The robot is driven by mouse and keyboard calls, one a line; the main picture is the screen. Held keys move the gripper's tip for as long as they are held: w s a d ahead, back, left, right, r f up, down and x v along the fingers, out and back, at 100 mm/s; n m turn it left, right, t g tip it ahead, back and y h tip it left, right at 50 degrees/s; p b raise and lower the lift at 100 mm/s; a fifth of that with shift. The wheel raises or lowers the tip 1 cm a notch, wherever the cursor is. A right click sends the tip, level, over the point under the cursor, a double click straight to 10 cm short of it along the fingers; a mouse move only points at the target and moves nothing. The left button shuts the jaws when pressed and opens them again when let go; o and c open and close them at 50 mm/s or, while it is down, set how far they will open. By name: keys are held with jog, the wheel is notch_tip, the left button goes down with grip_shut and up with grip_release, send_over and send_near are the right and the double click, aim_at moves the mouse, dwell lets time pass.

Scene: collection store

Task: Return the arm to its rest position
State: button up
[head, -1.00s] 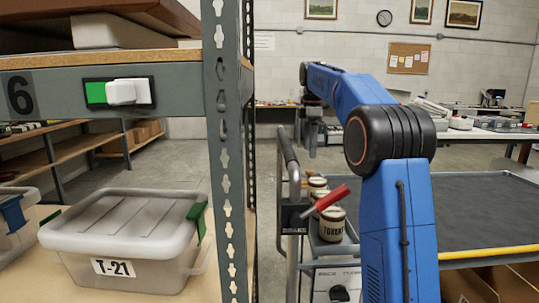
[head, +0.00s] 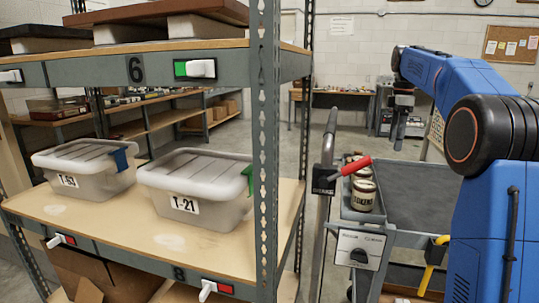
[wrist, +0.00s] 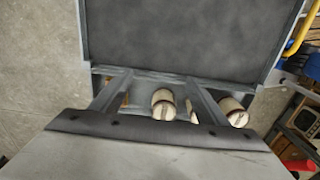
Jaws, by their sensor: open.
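My blue arm (head: 450,85) rises at the right of the head view, bends at a black joint and reaches away over the cart side. My gripper (head: 398,138) hangs down from its far end, small in the head view. In the wrist view my gripper (wrist: 157,90) has its two fingers spread apart. Nothing is held between them. Jars (wrist: 163,101) show below and beyond the fingers, apart from them as far as I can tell.
A grey-topped cart (head: 405,190) stands below the arm, with labelled jars (head: 364,195) in its side tray and a red-handled lever (head: 355,166). A shelf rack (head: 150,235) at left holds lidded bins T-53 (head: 85,168) and T-21 (head: 198,187). Concrete floor lies behind.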

jog(key=s+a+m+t, duration=0.1)
jog(key=s+a+m, duration=0.4)
jog(key=s, duration=0.7)
jog(key=s+a+f+m+t, duration=0.1)
jog(key=s+a+f+m, duration=0.1)
jog(key=s, duration=0.5)
jog(key=s+a+f+m, duration=0.2)
jog(key=s+f, duration=0.3)
jog(key=s, duration=0.3)
jog(key=s+a+f+m+t, duration=0.1)
jog(key=s+a+f, duration=0.2)
jog(key=s, duration=0.5)
jog(key=shift+a+f+m+t, duration=0.3)
jog(key=shift+f+m, duration=0.1)
jog(key=shift+f, duration=0.15)
jog(key=shift+o, duration=0.5)
jog(key=s+a+f+m+t, duration=0.1)
jog(key=s+f+m, duration=0.2)
jog(key=s+f, duration=0.8)
jog(key=shift+a+f+m, duration=0.3)
jog(key=shift+f+m, duration=0.1)
jog(key=shift+s+d, duration=0.1)
jog(key=shift+s, duration=0.05)
